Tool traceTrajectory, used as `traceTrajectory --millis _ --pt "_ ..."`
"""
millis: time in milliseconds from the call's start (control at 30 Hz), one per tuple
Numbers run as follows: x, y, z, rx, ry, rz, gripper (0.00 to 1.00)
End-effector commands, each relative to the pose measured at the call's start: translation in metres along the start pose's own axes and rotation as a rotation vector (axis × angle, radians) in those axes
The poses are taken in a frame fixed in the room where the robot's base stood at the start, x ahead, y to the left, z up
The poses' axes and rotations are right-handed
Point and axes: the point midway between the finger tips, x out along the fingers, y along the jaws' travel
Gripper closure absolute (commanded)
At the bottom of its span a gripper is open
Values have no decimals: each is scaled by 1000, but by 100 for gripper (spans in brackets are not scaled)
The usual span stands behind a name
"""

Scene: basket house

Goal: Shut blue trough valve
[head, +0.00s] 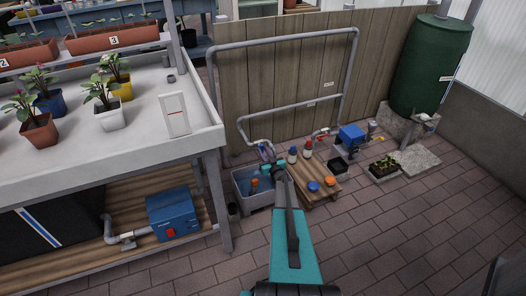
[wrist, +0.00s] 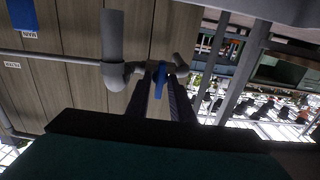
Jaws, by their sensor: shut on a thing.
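The blue valve handle (wrist: 158,72) sits on a grey pipe (wrist: 112,40) against the wooden panel. In the wrist view, the two dark fingers of my gripper (wrist: 160,92) stand on either side of the handle and are shut on it. In the head view, the blue valve (head: 262,150) is small, at the pipe end above the grey trough (head: 241,192). My gripper (head: 270,164) reaches it from the front, and my arm hides part of the trough. The exact turn of the handle is hard to tell.
A low wooden pallet (head: 325,196) with bottles and blue and orange lids stands right of the trough. A white plant bench (head: 150,115) is on the left. A blue pump (head: 351,136) and green tank (head: 429,65) are at the right. The brick floor in front right is clear.

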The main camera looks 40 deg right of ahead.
Motion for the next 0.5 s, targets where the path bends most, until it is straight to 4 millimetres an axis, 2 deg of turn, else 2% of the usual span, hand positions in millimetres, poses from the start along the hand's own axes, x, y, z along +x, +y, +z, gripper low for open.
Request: traceTrajectory --millis 400,433,467,500 --pt "0 0 1 12 -1 0 100" --pt "0 0 1 12 -1 0 78" --pt "0 0 1 12 -1 0 73" --pt "0 0 1 12 -1 0 72"
